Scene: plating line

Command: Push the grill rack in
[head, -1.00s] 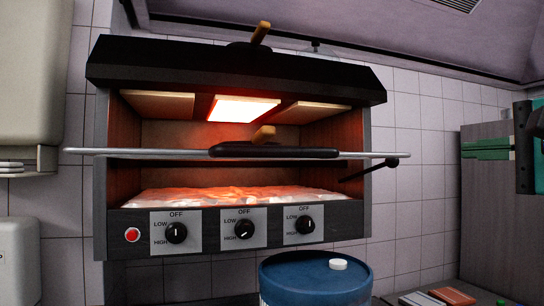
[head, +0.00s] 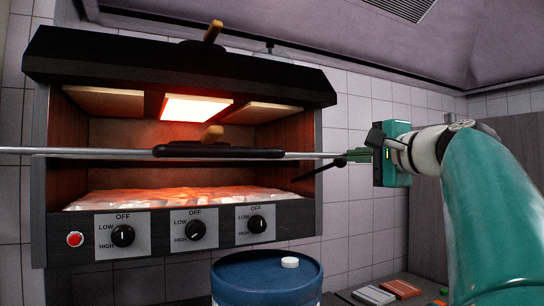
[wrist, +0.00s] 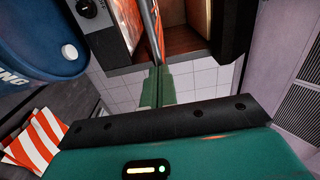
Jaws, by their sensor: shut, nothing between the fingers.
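A black lever with a ball end (head: 340,162) sticks out at the grill's right side, close to my fingertips. A blue drum (head: 266,280) stands below the grill. Red and grey packets (head: 400,287) lie on the counter at lower right. The wall right of the grill is clear.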

